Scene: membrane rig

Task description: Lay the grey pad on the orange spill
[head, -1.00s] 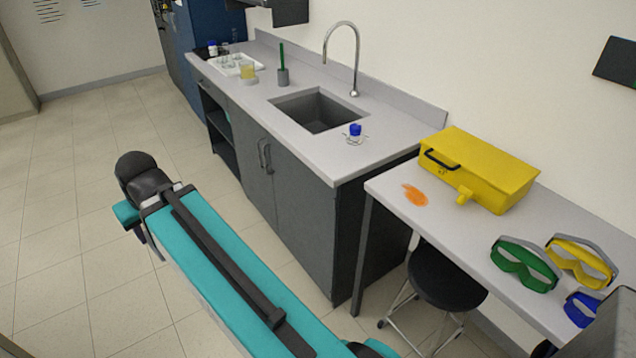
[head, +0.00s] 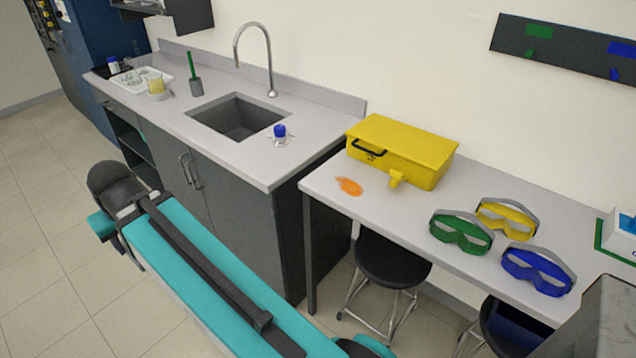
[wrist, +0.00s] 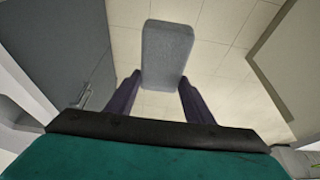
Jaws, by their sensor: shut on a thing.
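The orange spill (head: 349,186) is a small flat patch on the light grey bench at the right, just in front of the yellow box. The grey pad (wrist: 166,54) shows in the wrist view, a rounded grey block held at the tips of my gripper (wrist: 160,90). Its two dark fingers are shut on the pad's near end, with floor tiles behind it. In the head view my teal arm lies across the lower left, well away from the spill, and the pad is not visible there.
A yellow box (head: 401,151) stands right behind the spill. Green goggles (head: 461,232), yellow goggles (head: 508,217) and blue goggles (head: 538,269) lie further right on the bench (head: 400,215). A black stool (head: 392,262) is under the bench edge. A sink counter (head: 262,165) stands to the left.

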